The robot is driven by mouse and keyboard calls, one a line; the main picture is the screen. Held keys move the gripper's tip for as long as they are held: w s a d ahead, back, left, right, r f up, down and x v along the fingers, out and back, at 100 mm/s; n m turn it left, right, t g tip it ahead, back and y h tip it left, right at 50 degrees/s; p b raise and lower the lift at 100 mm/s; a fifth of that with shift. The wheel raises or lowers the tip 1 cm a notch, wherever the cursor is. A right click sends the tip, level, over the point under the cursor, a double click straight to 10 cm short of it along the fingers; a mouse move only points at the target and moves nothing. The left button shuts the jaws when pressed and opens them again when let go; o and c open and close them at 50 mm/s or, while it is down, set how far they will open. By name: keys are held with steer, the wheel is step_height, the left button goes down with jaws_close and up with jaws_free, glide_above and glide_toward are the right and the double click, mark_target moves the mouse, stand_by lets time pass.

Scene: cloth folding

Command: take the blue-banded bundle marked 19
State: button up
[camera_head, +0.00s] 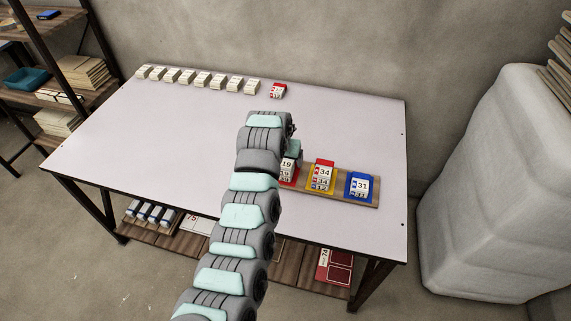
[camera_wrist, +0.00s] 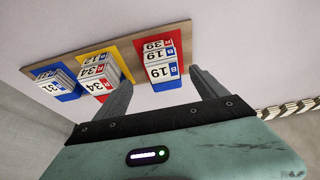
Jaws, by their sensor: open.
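The bundle marked 19 with a blue band (camera_wrist: 160,73) lies on top of a stack on the red pad (camera_wrist: 179,48). It also shows in the head view (camera_head: 287,164), partly hidden by my arm. Beneath it in the stack is a bundle marked 39 with a red band (camera_wrist: 157,44). My gripper (camera_wrist: 162,85) is open and empty. Its two fingers are spread to the left and right of the stack in the wrist view, apart from the bundle. In the head view the gripper (camera_head: 293,146) is mostly hidden behind my wrist.
A wooden board (camera_head: 309,196) also bears a yellow pad with a stack topped by 34 (camera_head: 323,172) and a blue pad with 31 (camera_head: 361,187). A red-banded bundle (camera_head: 278,90) and a row of pale bundles (camera_head: 197,79) stand along the back. The table's left is clear.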

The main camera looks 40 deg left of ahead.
mark_target(284, 164)
steer(key=shift+a+b+x, duration=0.15)
steer(key=shift+b+x, duration=0.2)
steer(key=shift+x, duration=0.5)
steer(key=shift+a+b+x, duration=0.15)
steer(key=shift+b+x, duration=0.2)
steer(key=shift+x, duration=0.5)
steer(key=shift+b+x, duration=0.5)
steer(key=shift+x, duration=0.55)
steer(key=shift+c, duration=0.4)
steer(key=c, duration=1.4)
